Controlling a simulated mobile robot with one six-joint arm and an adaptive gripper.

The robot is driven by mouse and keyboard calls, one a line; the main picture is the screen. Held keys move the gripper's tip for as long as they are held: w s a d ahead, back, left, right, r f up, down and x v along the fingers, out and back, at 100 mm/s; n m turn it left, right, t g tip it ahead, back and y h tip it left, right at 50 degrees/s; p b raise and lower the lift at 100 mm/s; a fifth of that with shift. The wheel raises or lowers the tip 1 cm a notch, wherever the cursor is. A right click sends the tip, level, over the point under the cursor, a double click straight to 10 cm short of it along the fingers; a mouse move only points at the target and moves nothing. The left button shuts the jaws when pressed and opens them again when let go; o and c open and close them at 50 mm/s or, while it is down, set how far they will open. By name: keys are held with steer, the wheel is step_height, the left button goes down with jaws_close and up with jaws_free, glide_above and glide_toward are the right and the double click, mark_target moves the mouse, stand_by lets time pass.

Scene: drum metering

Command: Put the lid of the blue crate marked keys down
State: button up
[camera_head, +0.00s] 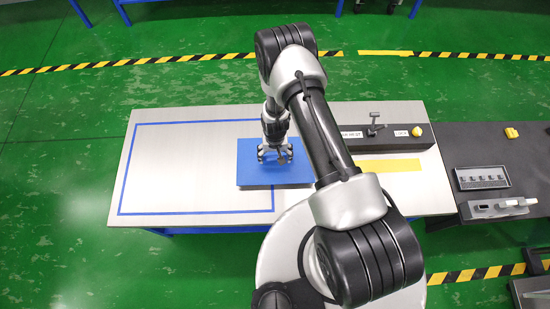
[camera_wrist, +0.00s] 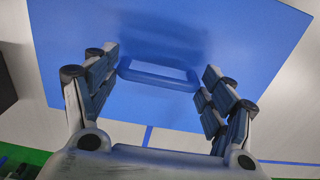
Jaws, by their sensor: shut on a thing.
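The blue lid (camera_head: 250,174) is a flat rectangle over the middle of the grey table in the head view. It covers part of the right side of a blue tape outline. It also fills the upper middle of the wrist view (camera_wrist: 240,40). My gripper (camera_head: 275,157) points down at the lid. In the wrist view its fingers (camera_wrist: 160,82) stand on both sides of a raised blue handle (camera_wrist: 158,76) on the lid, and it is shut on the lid there. I cannot tell the lid's height above the table. No crate walls or keys marking can be made out.
The blue tape outline (camera_head: 120,185) encloses a bare area on the left of the grey table (camera_head: 128,140). A dark box (camera_head: 385,140) with labels and a yellow knob stands at the table's back right, beside a yellow strip (camera_head: 390,165). A dark bench (camera_head: 475,155) adjoins on the right.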

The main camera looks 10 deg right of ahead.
steer(key=shift+f, duration=1)
steer(key=shift+f+b, duration=0.25)
steer(key=shift+b, duration=0.15)
steer(key=o, duration=1.3)
steer(key=shift+r, duration=0.1)
